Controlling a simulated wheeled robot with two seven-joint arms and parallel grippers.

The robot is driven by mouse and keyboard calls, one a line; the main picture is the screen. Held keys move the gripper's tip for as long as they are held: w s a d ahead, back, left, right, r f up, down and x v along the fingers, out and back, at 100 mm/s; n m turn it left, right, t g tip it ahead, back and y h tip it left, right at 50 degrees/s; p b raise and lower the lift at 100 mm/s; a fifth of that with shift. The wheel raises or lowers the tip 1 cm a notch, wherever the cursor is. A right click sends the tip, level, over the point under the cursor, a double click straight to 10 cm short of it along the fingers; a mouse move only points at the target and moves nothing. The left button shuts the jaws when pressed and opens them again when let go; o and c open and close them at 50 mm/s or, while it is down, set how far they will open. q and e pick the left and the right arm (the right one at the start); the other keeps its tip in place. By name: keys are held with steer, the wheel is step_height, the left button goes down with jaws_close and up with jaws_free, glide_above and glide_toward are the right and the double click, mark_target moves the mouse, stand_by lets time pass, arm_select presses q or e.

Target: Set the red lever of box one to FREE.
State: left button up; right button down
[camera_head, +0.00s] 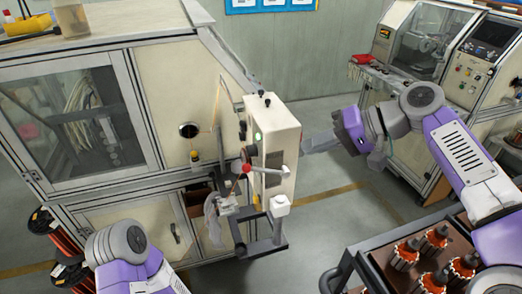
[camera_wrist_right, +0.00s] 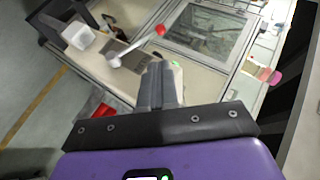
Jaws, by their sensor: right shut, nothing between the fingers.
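A beige box (camera_head: 272,135) stands on the front of the large cabinet. A lever with a red ball knob (camera_head: 247,168) is on its lower part, the pale arm running nearly level with the knob on the left. In the right wrist view the red knob (camera_wrist_right: 160,30) and pale arm lie beyond the fingers. No FREE marking is readable. My right gripper (camera_head: 308,147) is shut and empty, just right of the box, apart from the lever. Its closed fingers also show in the right wrist view (camera_wrist_right: 162,80). My left gripper is out of view.
A winding machine (camera_head: 432,45) stands at the back right. A cart (camera_head: 375,272) with several copper-wound armatures (camera_head: 405,252) is at the lower right. Wire spools (camera_head: 45,220) sit at the left. A dark bracket (camera_head: 262,246) projects below the box. Open floor lies between the box and the cart.

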mark_target(251, 167)
steer(key=x, duration=0.6)
steer(key=p+x, duration=0.1)
steer(key=x, duration=0.6)
steer(key=shift+s+a+f, duration=0.15)
steer(key=shift+s, duration=0.05)
steer(key=shift+a+f, duration=0.2)
steer(key=shift+a, duration=0.05)
